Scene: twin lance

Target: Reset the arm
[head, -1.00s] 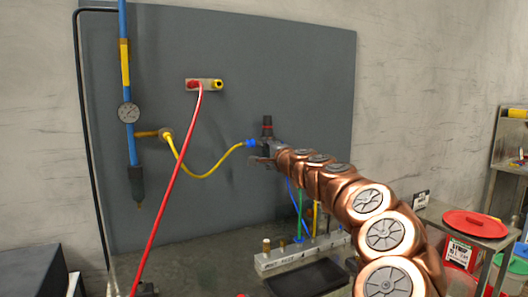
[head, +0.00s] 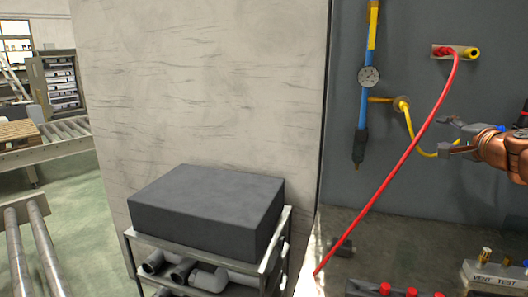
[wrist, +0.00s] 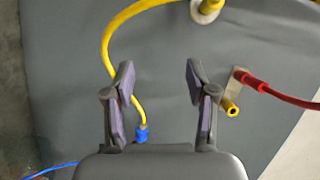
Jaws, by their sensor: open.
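My gripper (head: 445,135) is at the right of the head view, in front of the grey panel (head: 420,185). Its two fingers are spread with nothing between the tips. In the wrist view my gripper (wrist: 160,72) also shows open. The yellow hose (wrist: 106,42) curves down, and its blue end fitting (wrist: 141,134) shows between the finger bases, apart from them as far as I can tell. In the head view the yellow hose (head: 413,135) passes behind the gripper. Most of my copper-coloured arm (head: 505,152) is outside the head view.
A red hose (head: 405,155) runs from a wall plate (head: 456,52) down to the bench, left of my gripper. A dark box (head: 208,210) sits on a rack. Red-knobbed parts (head: 410,292) line the bench front.

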